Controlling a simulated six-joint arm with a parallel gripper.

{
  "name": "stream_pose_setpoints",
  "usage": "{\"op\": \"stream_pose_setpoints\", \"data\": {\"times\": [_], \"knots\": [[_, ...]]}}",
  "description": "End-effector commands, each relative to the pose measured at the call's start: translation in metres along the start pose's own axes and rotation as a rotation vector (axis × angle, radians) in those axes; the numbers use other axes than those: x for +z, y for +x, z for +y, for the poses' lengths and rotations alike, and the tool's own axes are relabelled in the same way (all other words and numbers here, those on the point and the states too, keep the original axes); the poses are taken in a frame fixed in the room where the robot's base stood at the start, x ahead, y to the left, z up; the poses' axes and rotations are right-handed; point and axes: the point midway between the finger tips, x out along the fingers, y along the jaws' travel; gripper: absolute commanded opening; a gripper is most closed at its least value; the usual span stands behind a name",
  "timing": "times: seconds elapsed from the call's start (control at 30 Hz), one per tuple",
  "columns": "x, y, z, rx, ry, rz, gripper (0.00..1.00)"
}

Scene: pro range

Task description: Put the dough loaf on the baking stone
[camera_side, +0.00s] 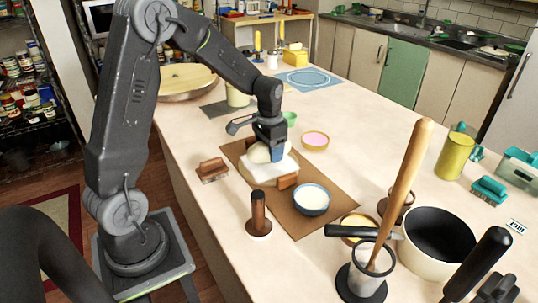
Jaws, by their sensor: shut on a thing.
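A pale, rounded dough loaf (257,153) is at the middle of the counter, in the jaws of my gripper (274,155). My gripper points down and is shut on the loaf, hiding part of it. Directly below is a thick whitish slab (258,178), which looks like the baking stone. The loaf is over the slab's back part. I cannot tell whether it rests on the slab or hangs just above it.
A brown mat (315,222) lies under the slab. A pot (437,240) and a tall wooden stick (404,190) stand at front right.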

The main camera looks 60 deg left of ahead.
Motion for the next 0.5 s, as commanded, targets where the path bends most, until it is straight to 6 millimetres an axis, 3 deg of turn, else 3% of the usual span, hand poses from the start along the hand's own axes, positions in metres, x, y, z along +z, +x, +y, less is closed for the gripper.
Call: {"op": "stream_pose_setpoints", "data": {"times": [0.17, 0.5], "knots": [[0.000, 0.021, 0.000, 0.001, 0.000, 0.000, 0.35], [0.000, 0.024, -0.001, 0.000, 0.001, 0.002, 0.35]]}}
